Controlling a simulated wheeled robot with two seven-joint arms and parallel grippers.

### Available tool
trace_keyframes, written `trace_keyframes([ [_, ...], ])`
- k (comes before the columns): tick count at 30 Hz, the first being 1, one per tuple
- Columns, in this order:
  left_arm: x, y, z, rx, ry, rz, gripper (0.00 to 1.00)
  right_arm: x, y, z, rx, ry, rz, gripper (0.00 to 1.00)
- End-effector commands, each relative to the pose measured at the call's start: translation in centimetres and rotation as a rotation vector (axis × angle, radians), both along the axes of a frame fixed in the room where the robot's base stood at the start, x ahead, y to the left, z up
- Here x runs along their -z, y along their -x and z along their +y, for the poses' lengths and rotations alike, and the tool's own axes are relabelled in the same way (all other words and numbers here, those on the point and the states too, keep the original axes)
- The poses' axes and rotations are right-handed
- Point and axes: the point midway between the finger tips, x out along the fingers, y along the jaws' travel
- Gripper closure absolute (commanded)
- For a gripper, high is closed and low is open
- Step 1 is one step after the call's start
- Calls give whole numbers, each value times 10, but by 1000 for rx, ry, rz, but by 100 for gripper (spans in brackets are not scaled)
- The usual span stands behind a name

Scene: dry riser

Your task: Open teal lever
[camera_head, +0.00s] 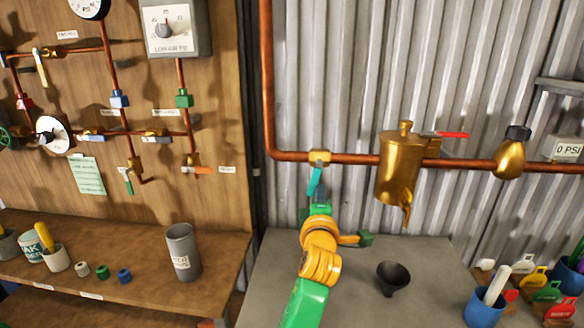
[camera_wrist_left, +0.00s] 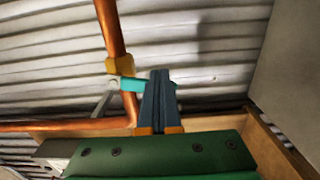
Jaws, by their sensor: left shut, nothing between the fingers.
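The teal lever (camera_head: 316,181) hangs down from a brass valve (camera_head: 320,157) on the copper pipe along the corrugated wall. In the left wrist view the teal lever (camera_wrist_left: 131,85) extends from the brass valve (camera_wrist_left: 121,66) and passes partly behind my fingers. My left gripper (camera_head: 319,205) is at the lever's lower end in the head view. Its dark fingers are shut together with nothing between them, also in the left wrist view (camera_wrist_left: 159,75). I cannot tell whether they touch the lever. My right gripper is not in view.
A brass canister (camera_head: 400,170) with a red lever (camera_head: 452,135) is on the pipe to the right. A black funnel (camera_head: 393,278) stands on the grey bench (camera_head: 430,250). A blue cup (camera_head: 482,312) and coloured tags are at right. A wooden panel (camera_head: 220,120) carries pipes at left.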

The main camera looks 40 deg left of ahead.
Motion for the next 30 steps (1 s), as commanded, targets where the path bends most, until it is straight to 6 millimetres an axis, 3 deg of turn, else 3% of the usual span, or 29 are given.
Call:
trace_keyframes([
  [10, -13, 18, 28, -1, -4, 3, 100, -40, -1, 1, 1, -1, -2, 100],
  [24, -45, 33, 53, 0, 2, 0, 100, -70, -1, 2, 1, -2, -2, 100],
  [30, -32, 32, 51, 0, 1, -2, 100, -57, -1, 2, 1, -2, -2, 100],
])
